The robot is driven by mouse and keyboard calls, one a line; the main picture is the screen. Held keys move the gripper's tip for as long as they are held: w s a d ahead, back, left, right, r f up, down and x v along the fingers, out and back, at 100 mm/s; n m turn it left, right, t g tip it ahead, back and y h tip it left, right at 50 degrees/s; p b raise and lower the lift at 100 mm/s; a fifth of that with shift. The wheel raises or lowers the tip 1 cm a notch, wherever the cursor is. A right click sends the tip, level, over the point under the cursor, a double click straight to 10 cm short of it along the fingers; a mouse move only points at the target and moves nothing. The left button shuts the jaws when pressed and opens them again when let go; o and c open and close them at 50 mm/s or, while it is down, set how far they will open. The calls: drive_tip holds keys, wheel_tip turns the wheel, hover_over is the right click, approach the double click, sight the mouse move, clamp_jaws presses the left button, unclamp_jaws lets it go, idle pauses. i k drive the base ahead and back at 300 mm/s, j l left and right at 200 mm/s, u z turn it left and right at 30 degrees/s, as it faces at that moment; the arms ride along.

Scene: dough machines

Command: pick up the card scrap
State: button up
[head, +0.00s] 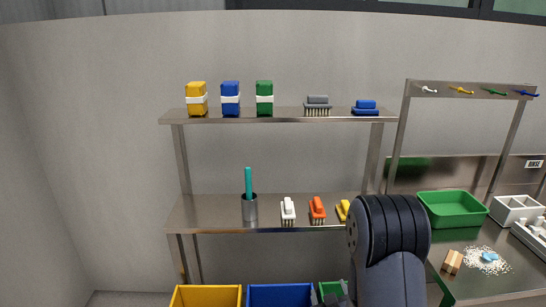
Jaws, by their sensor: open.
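A small tan piece (452,262), seemingly folded or in two parts, lies on the steel counter at the lower right. It looks like the card scrap, but it is too small to be sure. My dark arm rises at the bottom, left of the counter. Small grey parts at the bottom edge look like my gripper (331,298), open, in front of a green bin and mostly cut off by the frame. It is well to the left of the tan piece and apart from it.
White granules with a blue item (490,257) lie right of the tan piece. A green tray (450,209) and white containers (515,209) stand behind. Yellow (207,295) and blue (280,295) bins sit below a steel shelf (215,214) holding brushes and a cup.

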sight(452, 262)
drive_tip(key=k+l, duration=0.15)
drive_tip(key=l, duration=0.25)
drive_tip(key=k+l, duration=0.15)
drive_tip(key=l, duration=0.25)
drive_tip(key=k+l, duration=0.1)
drive_tip(key=l, duration=0.3)
drive_tip(key=k+l, duration=0.15)
drive_tip(key=l, duration=0.25)
drive_tip(key=k+l, duration=0.15)
drive_tip(key=l, duration=0.3)
